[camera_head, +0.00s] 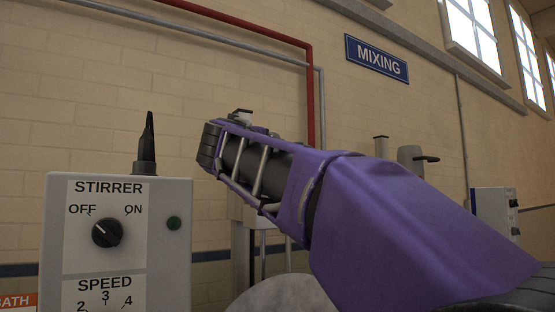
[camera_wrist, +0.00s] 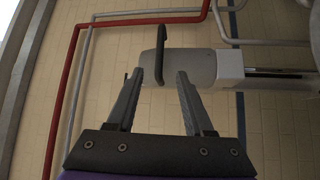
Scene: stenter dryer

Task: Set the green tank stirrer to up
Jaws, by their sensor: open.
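In the wrist view, my gripper (camera_wrist: 160,72) is open. A black bar handle (camera_wrist: 161,38) lines up with the gap between its fingertips, with space on both sides. I cannot tell whether the handle is within finger depth. The handle is on a grey stirrer head (camera_wrist: 205,68), with a pale block and a shiny rod to its right. In the head view, my purple arm covers most of the stirrer; a pale part (camera_head: 240,209) shows below the arm, and my fingers cannot be made out. The tank's colour is not visible.
A control box (camera_head: 180,265) stands at left, its stirrer knob (camera_head: 107,233) pointing toward OFF and its lamp (camera_head: 174,223) dark. A second stirrer head (camera_head: 409,156) and another box (camera_head: 494,215) are at right. Pipes run along the wall.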

